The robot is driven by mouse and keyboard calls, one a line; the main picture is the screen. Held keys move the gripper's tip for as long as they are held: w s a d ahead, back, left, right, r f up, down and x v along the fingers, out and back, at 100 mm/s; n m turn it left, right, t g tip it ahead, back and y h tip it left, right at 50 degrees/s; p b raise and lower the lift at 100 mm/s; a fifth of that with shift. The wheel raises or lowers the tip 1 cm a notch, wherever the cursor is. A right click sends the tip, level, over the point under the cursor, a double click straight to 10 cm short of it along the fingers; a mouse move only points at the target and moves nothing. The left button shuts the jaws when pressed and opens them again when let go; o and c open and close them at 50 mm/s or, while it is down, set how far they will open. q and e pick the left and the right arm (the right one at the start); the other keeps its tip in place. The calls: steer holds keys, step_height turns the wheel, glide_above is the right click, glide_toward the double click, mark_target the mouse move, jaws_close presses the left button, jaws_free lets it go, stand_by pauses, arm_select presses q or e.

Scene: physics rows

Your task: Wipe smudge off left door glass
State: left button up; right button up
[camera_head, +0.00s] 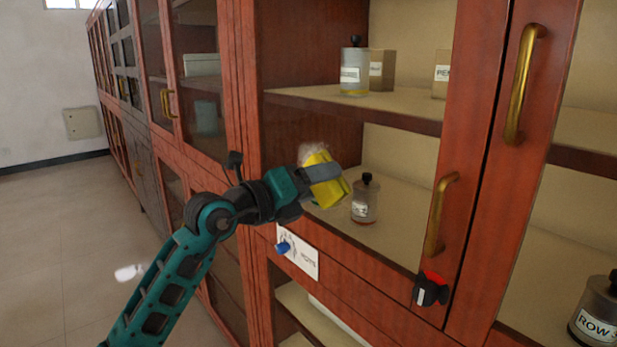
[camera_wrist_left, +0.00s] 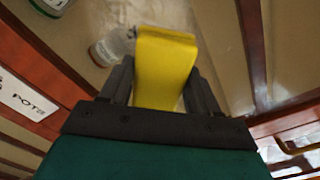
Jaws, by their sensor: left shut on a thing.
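My left gripper (camera_head: 322,174) is shut on a yellow sponge-like block (camera_head: 327,192), which also shows between the fingers in the left wrist view (camera_wrist_left: 165,65). The block is in front of the left door glass (camera_head: 400,160); whether it touches the glass I cannot tell. A whitish smudge (camera_head: 313,151) shows on the glass just above the block, partly hidden by it. A pale smear (camera_wrist_left: 150,14) shows beyond the block in the left wrist view. My right gripper is not in view.
Behind the glass, bottles (camera_head: 364,200) and (camera_head: 354,68) stand on the shelves. Brass handles (camera_head: 440,215) and (camera_head: 523,85) stick out from the doors. A small black and red object (camera_head: 430,289) is at the door's lower edge.

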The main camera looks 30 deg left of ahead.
mark_target(331, 190)
arm_select(q)
steer(key=shift+s+d, duration=0.35)
steer(key=shift+d, duration=0.5)
steer(key=shift+s+d, duration=0.35)
steer(key=shift+d, duration=0.5)
steer(key=shift+w+a, duration=0.35)
steer(key=shift+a, duration=0.5)
steer(key=shift+w+a, duration=0.35)
steer(key=shift+a, duration=0.45)
steer(key=shift+w+a+b, duration=0.3)
steer(key=shift+w+a, duration=0.3)
steer(key=shift+a, duration=0.8)
steer(key=shift+w+a+b, duration=0.25)
steer(key=shift+w+a, duration=0.3)
steer(key=shift+a, duration=0.9)
steer(key=shift+w+a+b, duration=0.3)
steer(key=shift+w+a, duration=0.3)
steer(key=shift+a, duration=0.8)
steer(key=shift+a+r+p, duration=0.1)
steer(key=shift+r+p, duration=0.7)
steer(key=shift+p, duration=0.05)
steer(key=shift+s+d+f, duration=0.1)
steer(key=shift+s+d, duration=0.7)
steer(key=shift+d, duration=1.2)
steer(key=shift+s+d+r, duration=0.1)
steer(key=shift+s+d, duration=0.75)
steer(key=shift+d, duration=1.15)
steer(key=shift+s+d+f, duration=0.1)
steer(key=shift+s+d, duration=0.7)
steer(key=shift+d, duration=1.2)
